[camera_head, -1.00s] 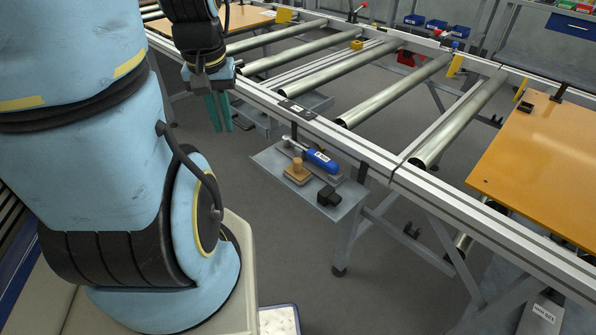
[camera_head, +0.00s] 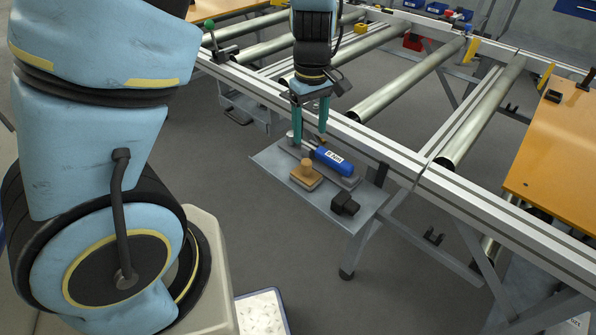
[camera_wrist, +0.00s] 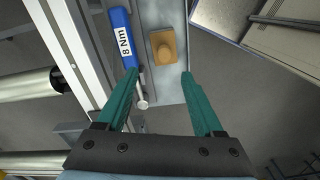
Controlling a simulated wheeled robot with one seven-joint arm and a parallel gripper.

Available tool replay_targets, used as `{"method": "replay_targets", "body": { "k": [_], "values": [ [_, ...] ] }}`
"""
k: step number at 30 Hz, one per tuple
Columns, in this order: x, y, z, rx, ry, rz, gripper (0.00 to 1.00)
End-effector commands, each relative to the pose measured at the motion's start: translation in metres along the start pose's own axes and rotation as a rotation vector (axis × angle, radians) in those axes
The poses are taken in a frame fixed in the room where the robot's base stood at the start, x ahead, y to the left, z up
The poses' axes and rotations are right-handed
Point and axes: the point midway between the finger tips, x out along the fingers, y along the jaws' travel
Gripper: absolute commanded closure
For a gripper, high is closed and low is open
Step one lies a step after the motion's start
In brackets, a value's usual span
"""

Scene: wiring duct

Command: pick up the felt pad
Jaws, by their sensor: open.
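The felt pad (camera_head: 306,180) looks like a tan square block with a round wooden knob on top. It lies on the grey metal shelf (camera_head: 270,153) that hangs off the conveyor's front side. It also shows in the wrist view (camera_wrist: 164,45), at the top centre, a little beyond my fingertips. My gripper (camera_head: 310,138) is open and empty, with its green fingers pointing down over the shelf's back part, behind and above the pad. In the wrist view, my gripper (camera_wrist: 160,75) has its two fingers spread, with the pad between their lines but apart from both.
A blue torque tool (camera_head: 333,161) marked 8 Nm lies right beside the pad; its metal shaft reaches near my left finger in the wrist view. A black block (camera_head: 345,204) sits at the shelf's front right. The conveyor rail (camera_head: 400,165) runs close behind the shelf.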

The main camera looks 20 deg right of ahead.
Motion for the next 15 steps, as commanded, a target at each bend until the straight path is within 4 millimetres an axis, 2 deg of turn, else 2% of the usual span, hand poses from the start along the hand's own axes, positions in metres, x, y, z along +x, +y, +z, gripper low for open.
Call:
{"method": "replay_targets", "body": {
  "k": [9,15],
  "values": [
    [0.046,-0.001,0.001,-0.003,-0.001,-0.004,0.31],
    [0.059,-0.002,0.001,-0.001,-0.001,-0.003,0.31]
  ]
}}
